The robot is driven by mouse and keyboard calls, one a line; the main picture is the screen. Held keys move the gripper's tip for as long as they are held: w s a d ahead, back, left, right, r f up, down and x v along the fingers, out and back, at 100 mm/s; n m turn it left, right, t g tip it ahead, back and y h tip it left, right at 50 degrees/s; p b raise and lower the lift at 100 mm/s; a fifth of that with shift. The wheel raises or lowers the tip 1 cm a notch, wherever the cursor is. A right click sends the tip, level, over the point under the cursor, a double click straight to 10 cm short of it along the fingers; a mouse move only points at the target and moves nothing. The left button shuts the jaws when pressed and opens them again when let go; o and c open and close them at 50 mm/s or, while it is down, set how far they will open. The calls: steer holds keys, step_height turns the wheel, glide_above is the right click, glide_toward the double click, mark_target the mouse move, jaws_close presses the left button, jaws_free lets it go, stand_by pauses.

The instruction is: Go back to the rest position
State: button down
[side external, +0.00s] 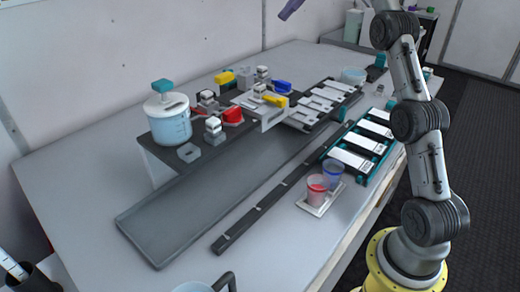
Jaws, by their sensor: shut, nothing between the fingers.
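My arm rises at the right and leaves the picture at the top edge. A small purple-grey piece that looks like the tip of my gripper (290,9) shows at the top edge, high above the table and apart from everything on it. It is shut and empty. The rest of my gripper and my wrist are out of view.
The grey table (90,180) carries a lidded jug of blue liquid (169,122), a dark tray (190,220), and red, yellow and blue valve parts. Red (317,188) and blue (333,173) cups stand near a teal-edged rack (358,145). The air above is clear.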

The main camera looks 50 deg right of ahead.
steer(key=s+a+r+h, duration=0.1)
steer(key=s+a+r, duration=0.2)
steer(key=a, duration=0.4)
steer(key=s+a+r, duration=0.4)
steer(key=a, duration=0.3)
steer(key=s+a+f+m+h, duration=0.2)
steer(key=s+a+m, duration=0.1)
steer(key=s+a, duration=0.6)
steer(key=s+f+m+h, duration=0.2)
steer(key=s+f+m, duration=0.2)
steer(key=s+f, duration=0.65)
steer(key=s+d+f+m+h, duration=0.1)
steer(key=f+m, duration=0.1)
steer(key=f, duration=0.2)
steer(key=s+d+f+m+h, duration=0.1)
steer(key=s+d+f+m, duration=0.1)
steer(key=f, duration=0.3)
steer(key=s+d+f+m+t, duration=0.1)
steer(key=s+d+f+m, duration=0.1)
steer(key=f+m, duration=0.1)
steer(key=shift+f+m+h, duration=0.3)
steer(key=shift+f+h, duration=0.1)
steer(key=shift+f, duration=0.25)
